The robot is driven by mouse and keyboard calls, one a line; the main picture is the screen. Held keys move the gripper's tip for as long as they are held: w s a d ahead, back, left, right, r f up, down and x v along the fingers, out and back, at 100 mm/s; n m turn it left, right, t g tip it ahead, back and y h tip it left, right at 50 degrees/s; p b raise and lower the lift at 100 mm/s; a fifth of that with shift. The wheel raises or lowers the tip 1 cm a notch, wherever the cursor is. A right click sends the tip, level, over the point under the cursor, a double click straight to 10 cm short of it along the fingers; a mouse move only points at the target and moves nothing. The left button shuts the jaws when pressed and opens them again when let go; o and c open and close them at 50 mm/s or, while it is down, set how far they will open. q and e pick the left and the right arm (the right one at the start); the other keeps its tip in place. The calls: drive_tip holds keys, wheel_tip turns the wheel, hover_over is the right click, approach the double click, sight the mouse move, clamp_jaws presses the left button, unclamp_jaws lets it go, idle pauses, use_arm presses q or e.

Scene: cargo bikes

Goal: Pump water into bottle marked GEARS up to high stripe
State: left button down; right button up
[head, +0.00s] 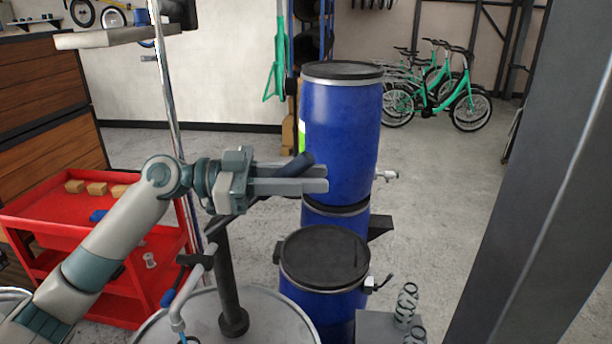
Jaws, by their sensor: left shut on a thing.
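My left gripper (322,178) comes in from the left. It is shut on the dark blue grip (298,165) of the pump's lever, which slants up to the right. The dark pump column (224,265) stands on a round grey drum top (275,315) at the bottom of the view. A thin pale pipe (184,293) runs down on the column's left side. Its lower end is near the bottom edge. I see no bottle marked GEARS, no stripe and no water. My right gripper is not in view.
Blue barrels with dark lids stand behind and right, one stack tall (341,130) and one barrel lower (325,262). A red cart (70,225) stands left. A grey post (545,170) blocks the right. Green bikes (440,90) are at the back. Open floor lies between.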

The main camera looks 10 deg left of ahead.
use_arm(q)
drive_tip(key=d+f+m+y+p, duration=0.1)
drive_tip(key=d+f+y+p, duration=0.2)
drive_tip(key=f+y, duration=0.6)
drive_tip(key=shift+d+f+g, duration=0.4)
drive_tip(key=shift+d+f, duration=0.05)
drive_tip(key=shift+f, duration=4.45)
drive_tip(key=shift+s, duration=0.1)
drive_tip(key=c, duration=1.5)
unclamp_jaws()
drive_tip(key=shift+f, duration=0.1)
drive_tip(key=shift+c, duration=0.2)
drive_tip(key=shift+r, duration=0.2)
